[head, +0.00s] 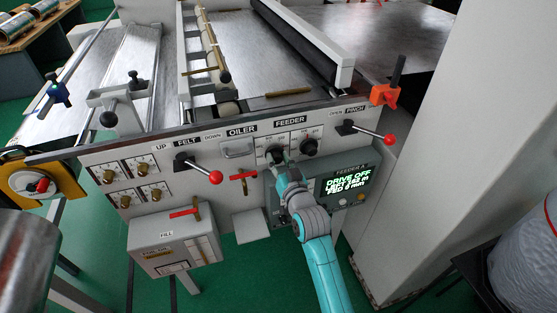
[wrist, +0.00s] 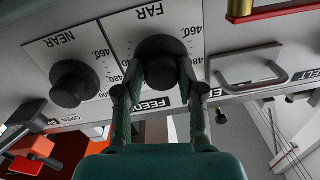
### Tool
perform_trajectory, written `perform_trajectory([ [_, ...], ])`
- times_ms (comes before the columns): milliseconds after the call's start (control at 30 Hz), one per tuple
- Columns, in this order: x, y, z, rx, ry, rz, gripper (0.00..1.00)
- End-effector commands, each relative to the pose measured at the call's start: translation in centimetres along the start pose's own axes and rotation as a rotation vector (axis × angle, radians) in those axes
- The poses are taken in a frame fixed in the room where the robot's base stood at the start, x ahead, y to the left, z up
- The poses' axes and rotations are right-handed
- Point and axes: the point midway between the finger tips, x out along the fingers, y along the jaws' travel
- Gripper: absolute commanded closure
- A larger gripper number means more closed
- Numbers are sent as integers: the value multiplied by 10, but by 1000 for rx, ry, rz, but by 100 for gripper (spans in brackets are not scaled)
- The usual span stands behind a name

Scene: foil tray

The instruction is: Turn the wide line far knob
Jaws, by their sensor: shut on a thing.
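The far knob (wrist: 160,58) is a round black knob on a white scale plate marked FAR, seen upside down in the wrist view. In the head view the far knob (head: 277,155) is the left of two black knobs under the FEEDER label. My gripper (wrist: 159,80) has one dark finger on each side of the knob and is shut on it. In the head view my gripper (head: 281,168) reaches up to the panel and covers the knob's lower part. The knob's pointer cannot be made out.
The near knob (wrist: 73,84) sits close beside my gripper, on its own scale plate. A grey handle (wrist: 248,70) is on the other side. The lit FEEDER A display (head: 347,181) lies just below right. Red-balled levers (head: 388,139) and (head: 215,177) stick out from the panel.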

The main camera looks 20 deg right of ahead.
Motion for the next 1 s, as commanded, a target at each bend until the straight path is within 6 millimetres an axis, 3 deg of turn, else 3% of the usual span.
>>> perform_trajectory([
  [467,2,-4,-3,-71,2,-5,97],
  [1000,3,-6,-4,-524,-9,-2,97],
])
